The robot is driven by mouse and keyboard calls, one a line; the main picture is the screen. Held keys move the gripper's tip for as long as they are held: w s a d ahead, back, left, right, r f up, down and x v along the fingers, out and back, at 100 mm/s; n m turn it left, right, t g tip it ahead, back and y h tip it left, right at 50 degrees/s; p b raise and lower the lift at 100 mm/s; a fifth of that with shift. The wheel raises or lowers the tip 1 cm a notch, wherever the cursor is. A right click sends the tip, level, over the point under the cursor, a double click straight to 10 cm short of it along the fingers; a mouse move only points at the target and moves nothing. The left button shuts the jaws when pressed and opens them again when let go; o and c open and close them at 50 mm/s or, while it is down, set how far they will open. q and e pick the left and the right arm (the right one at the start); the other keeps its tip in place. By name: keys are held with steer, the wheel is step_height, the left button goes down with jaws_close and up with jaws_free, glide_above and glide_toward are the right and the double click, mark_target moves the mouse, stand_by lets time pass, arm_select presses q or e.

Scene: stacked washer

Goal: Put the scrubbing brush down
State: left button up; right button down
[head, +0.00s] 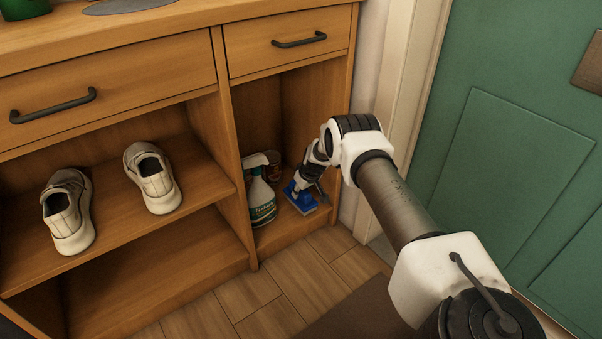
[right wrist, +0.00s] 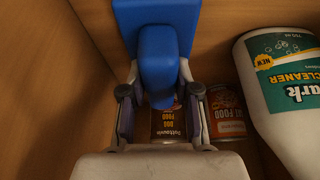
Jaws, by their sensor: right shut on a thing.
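The blue scrubbing brush (head: 301,199) is low in the right-hand compartment of the wooden cabinet, at its front. It looks at or very near the compartment floor; I cannot tell whether it touches. My right gripper (head: 306,186) reaches in from the right and is shut on the brush. In the right wrist view the brush's raised blue handle (right wrist: 157,60) sits between the two fingers (right wrist: 158,95), with its flat blue block beyond. The underside of the brush is hidden. My left gripper is not in view.
A spray cleaner bottle (head: 261,204) stands left of the brush, with a can (head: 273,165) behind. The wrist view shows two dog food cans (right wrist: 169,123) (right wrist: 227,111). Cabinet walls enclose the compartment. Shoes (head: 152,180) sit on the left shelf; a green door (head: 520,150) is at right.

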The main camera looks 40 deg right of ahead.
steer(key=shift+f, duration=0.15)
steer(key=c, duration=0.8)
jaws_free()
steer(key=shift+c, duration=0.2)
